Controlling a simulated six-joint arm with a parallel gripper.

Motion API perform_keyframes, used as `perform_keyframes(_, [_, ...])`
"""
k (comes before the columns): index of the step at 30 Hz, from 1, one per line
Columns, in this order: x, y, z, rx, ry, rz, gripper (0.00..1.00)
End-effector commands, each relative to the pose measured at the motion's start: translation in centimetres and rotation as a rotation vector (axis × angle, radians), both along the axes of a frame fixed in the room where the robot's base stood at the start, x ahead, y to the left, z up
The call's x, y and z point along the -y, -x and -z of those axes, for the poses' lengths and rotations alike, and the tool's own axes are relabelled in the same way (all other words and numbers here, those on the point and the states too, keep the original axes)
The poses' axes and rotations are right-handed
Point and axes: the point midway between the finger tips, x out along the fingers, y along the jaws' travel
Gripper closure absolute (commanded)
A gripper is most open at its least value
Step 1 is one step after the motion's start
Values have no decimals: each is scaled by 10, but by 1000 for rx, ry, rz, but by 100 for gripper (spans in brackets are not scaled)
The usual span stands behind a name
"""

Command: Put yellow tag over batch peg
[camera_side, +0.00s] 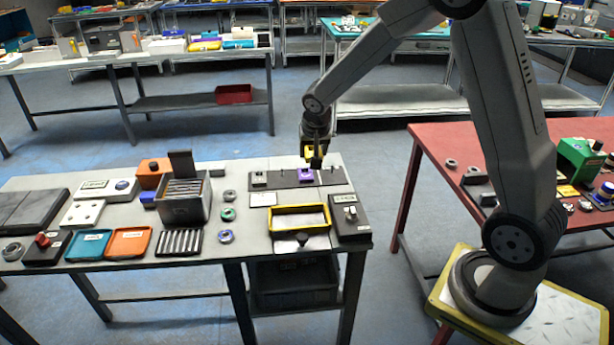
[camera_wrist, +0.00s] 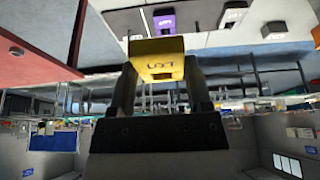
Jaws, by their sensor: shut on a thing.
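My gripper (camera_side: 317,154) is shut on the yellow tag (camera_side: 308,152). In the wrist view the yellow tag (camera_wrist: 158,64) sits between the two fingertips (camera_wrist: 160,76), with dark marks on its face. It is held above the dark peg board (camera_side: 283,181) at the back right of the near table. A purple tag (camera_side: 305,174) is at the board's middle, just below my gripper; it also shows in the wrist view (camera_wrist: 162,21). My gripper partly hides the right part of the board. Which peg is the batch peg cannot be read.
A yellow-rimmed tray (camera_side: 299,207) and a dark box with a knob (camera_side: 350,216) stand in front of the board. A metal file box (camera_side: 184,200) and several rings are to the left. A red table (camera_side: 424,165) stands at the right across a gap.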

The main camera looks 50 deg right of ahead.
Motion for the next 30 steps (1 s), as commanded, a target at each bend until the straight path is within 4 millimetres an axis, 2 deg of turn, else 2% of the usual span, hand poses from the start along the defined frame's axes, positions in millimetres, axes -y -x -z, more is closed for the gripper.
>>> perform_keyframes(30, [0, 0, -28, 1, -1, 0, 93])
